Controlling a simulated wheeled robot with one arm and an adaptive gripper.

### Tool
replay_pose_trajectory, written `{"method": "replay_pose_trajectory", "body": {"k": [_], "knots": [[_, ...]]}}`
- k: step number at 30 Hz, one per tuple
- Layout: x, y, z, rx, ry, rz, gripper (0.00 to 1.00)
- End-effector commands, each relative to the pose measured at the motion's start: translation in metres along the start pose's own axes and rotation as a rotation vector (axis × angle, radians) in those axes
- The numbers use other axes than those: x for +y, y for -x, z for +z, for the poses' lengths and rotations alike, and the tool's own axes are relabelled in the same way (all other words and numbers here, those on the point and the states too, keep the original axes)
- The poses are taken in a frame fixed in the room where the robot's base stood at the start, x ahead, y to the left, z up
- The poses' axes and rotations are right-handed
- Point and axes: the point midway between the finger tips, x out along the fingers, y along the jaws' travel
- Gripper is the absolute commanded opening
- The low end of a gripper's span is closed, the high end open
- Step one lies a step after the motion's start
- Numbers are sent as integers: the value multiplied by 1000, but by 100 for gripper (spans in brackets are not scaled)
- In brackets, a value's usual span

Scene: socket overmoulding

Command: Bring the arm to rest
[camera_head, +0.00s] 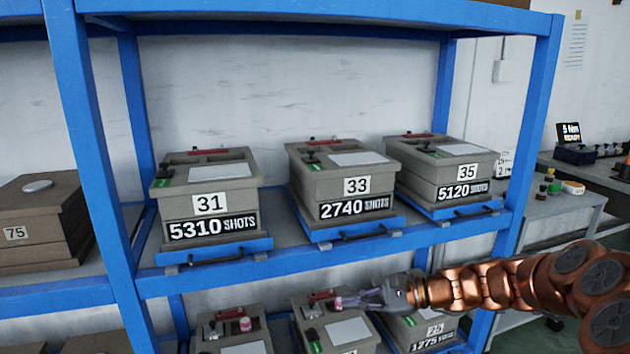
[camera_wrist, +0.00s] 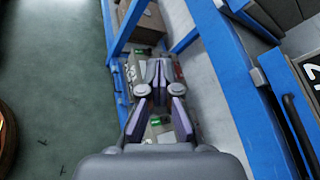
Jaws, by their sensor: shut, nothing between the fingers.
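My copper-coloured arm reaches in from the right in the head view, below the middle shelf. My gripper (camera_head: 346,301) points left, in front of the lower-shelf boxes. In the wrist view my gripper (camera_wrist: 158,65) has its fingertips together, with nothing held between them. In the head view the fingers overlap the picture of a lower box with a pink-topped item (camera_head: 338,303) close to the tips. I cannot tell whether they touch.
More boxes stand below, including one (camera_head: 430,330) behind my arm. A side bench (camera_head: 560,205) is at right. Green floor (camera_wrist: 50,70) is clear at left in the wrist view.

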Motion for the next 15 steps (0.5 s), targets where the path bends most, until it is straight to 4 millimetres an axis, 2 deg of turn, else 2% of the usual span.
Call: {"method": "replay_pose_trajectory", "body": {"k": [1,3,10,15], "knots": [[0,0,32,0,49,50,0],[9,-2,62,3,116,120,0],[46,5,143,28,319,345,0],[75,22,190,60,457,508,0]]}}
